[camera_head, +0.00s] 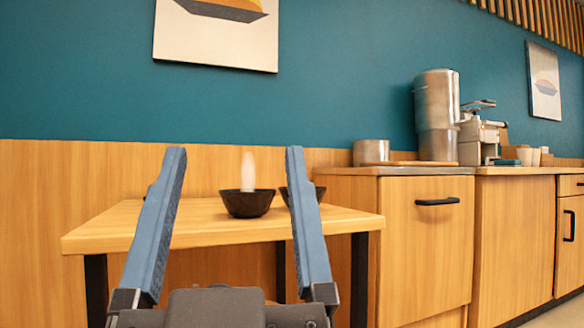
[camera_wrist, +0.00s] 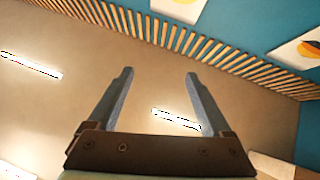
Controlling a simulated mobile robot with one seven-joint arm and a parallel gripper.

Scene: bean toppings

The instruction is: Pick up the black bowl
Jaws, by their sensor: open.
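A black bowl (camera_head: 247,203) sits on the wooden table (camera_head: 110,228) in the head view, with a white upright object (camera_head: 248,172) rising from it or standing just behind it. A second dark bowl (camera_head: 318,193) sits to its right, partly hidden by the right finger of my gripper. My gripper (camera_head: 231,152) is open and empty, its two blue-grey fingers pointing up in front of the table, one on each side of the first bowl in the picture. In the wrist view my gripper (camera_wrist: 158,74) is open with nothing between the fingers, facing the ceiling; no bowl shows there.
A wooden counter (camera_head: 425,240) with black handles stands right of the table. On it are a tall metal dispenser (camera_head: 437,115), a low metal pot (camera_head: 371,152), a machine (camera_head: 480,138) and cups (camera_head: 525,156). A teal and wood-panelled wall closes the back.

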